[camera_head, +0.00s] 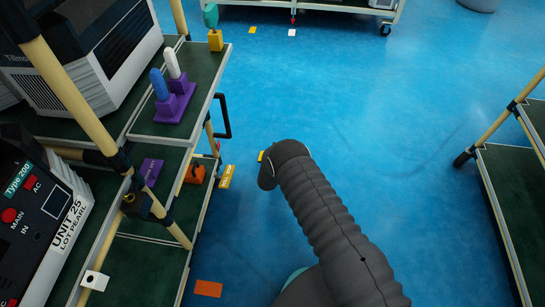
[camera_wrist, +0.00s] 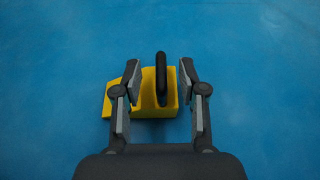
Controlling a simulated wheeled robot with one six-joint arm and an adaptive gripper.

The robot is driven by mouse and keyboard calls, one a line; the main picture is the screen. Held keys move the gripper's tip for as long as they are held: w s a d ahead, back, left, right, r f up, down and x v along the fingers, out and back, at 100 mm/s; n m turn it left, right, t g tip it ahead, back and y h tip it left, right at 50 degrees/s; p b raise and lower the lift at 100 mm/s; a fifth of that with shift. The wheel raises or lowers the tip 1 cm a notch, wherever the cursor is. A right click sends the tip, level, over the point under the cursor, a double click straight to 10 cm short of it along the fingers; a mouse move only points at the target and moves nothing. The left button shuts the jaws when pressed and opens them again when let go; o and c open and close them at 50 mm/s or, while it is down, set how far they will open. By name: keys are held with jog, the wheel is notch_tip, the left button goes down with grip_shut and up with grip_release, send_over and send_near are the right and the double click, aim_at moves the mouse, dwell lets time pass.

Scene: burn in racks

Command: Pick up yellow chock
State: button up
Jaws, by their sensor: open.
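The yellow chock (camera_wrist: 145,108) is a wedge-shaped block with a black loop handle (camera_wrist: 161,80) on top, seen in the wrist view on the blue floor. My gripper (camera_wrist: 160,72) is open. Its two fingers are on either side of the handle in that view, with visible gaps. The left finger overlaps part of the chock in the picture; I cannot tell how high the fingers are above it. In the head view, a small yellow patch (camera_head: 261,156) shows beside my arm's dark end, likely the chock, mostly hidden. The fingers are hidden there.
Another rack (camera_head: 510,190) stands right. The middle floor is clear.

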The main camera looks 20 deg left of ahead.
jog(key=shift+x, duration=2.15)
grip_shut()
